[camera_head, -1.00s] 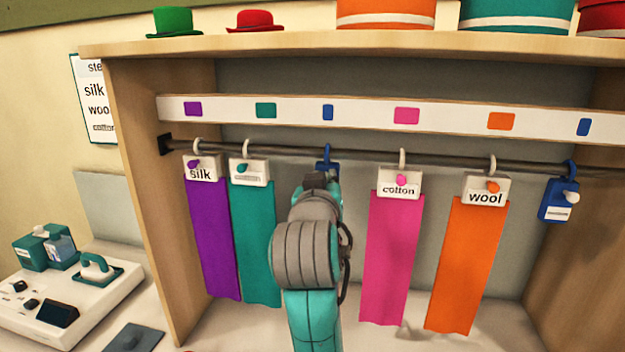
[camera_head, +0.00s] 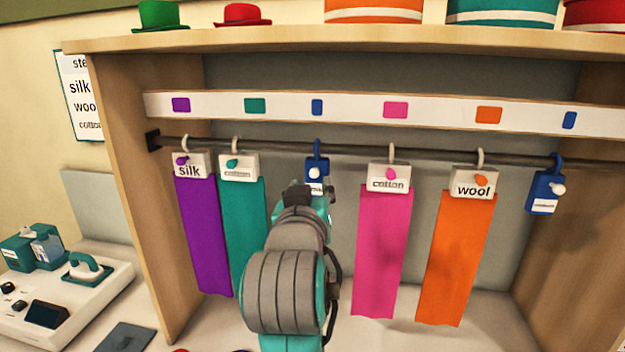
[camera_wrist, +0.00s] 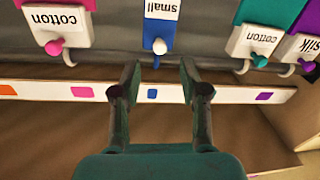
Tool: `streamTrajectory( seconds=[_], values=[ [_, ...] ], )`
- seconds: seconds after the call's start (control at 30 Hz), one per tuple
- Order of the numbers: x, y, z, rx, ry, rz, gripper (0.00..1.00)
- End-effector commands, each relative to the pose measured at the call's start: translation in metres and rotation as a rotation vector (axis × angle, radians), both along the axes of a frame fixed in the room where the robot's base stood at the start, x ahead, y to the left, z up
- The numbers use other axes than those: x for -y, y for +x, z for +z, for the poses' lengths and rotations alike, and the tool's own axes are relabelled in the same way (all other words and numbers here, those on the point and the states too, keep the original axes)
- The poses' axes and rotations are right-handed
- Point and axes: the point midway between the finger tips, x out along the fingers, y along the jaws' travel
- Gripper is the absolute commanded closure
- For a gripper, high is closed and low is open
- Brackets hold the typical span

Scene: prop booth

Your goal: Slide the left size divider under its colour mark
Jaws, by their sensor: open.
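The left size divider (camera_head: 316,165) is a blue tag on a blue hook, hung on the rail. In the wrist view, which is upside down, the divider (camera_wrist: 160,22) reads "small" and has a white knob (camera_wrist: 158,45). Its colour mark, a blue square (camera_head: 317,107) on the white strip, is almost straight above it; the mark also shows in the wrist view (camera_wrist: 153,93), slightly left of the knob. My gripper (camera_wrist: 159,67) is open and empty, its fingertips either side of the knob's line, apart from it. In the head view my arm hides the divider's lower part.
Purple silk (camera_head: 203,235), teal (camera_head: 245,220), pink cotton (camera_head: 383,250) and orange wool (camera_head: 455,255) swatches hang on the rail (camera_head: 350,151). Another blue divider (camera_head: 545,192) hangs at the right. The rail is free beside the left divider on both sides.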

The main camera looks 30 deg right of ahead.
Motion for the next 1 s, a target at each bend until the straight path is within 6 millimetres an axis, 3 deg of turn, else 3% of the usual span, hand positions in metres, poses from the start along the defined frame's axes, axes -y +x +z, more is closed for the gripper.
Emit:
streamTrajectory(
  seconds=[0.1, 0.33, 1.0],
  values=[
    [-0.013, -0.019, 0.0, 0.0, 0.0, 0.003, 0.56],
    [-0.026, -0.042, 0.0, 0.001, 0.0, 0.001, 0.56],
    [-0.028, -0.046, -0.003, -0.004, -0.006, 0.002, 0.56]
  ],
)
